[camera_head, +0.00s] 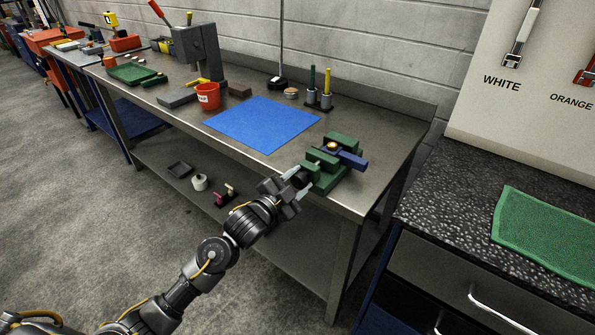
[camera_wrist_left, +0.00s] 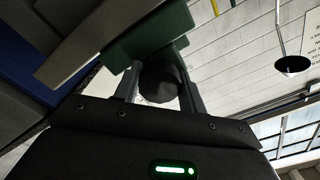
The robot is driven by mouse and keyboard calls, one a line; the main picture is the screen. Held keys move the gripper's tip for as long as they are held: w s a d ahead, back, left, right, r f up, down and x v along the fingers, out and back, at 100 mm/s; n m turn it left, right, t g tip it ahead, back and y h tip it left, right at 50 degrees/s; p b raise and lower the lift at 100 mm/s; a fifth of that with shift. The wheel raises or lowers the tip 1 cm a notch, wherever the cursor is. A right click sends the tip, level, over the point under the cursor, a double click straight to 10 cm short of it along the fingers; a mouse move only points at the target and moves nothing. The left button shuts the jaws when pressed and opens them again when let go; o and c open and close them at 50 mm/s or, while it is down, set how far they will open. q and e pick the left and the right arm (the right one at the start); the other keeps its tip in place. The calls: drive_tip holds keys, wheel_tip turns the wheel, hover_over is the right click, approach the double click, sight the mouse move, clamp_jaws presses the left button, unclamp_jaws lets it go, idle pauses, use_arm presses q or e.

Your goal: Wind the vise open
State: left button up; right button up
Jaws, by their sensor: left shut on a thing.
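The green vise (camera_head: 327,165) stands at the front right corner of the steel workbench, with a blue bar and a small round brass-coloured piece at its jaws. My left gripper (camera_head: 299,184) is at the vise's front end, shut on a dark round knob that looks like the vise's handle. In the left wrist view the dark knob (camera_wrist_left: 160,82) sits between the two fingers, with the green vise body (camera_wrist_left: 150,38) just beyond it. Most of the knob is hidden by the fingers in the head view. My right gripper is not in view.
A blue mat (camera_head: 262,124) lies on the workbench (camera_head: 180,117) left of the vise. A red cup (camera_head: 208,96) and a grey press (camera_head: 197,55) stand further left. A dark counter (camera_head: 450,220) with a green mat (camera_head: 548,235) is at the right, across a gap.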

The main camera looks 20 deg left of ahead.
use_arm(q)
drive_tip(key=n+p, duration=0.2)
drive_tip(key=shift+r+n, duration=0.2)
drive_tip(key=shift+n, duration=0.2)
drive_tip(key=shift+f+n+p, duration=0.15)
drive_tip(key=shift+n+p, duration=1.3)
drive_tip(key=shift+n, duration=0.35)
drive_tip(key=o, duration=1)
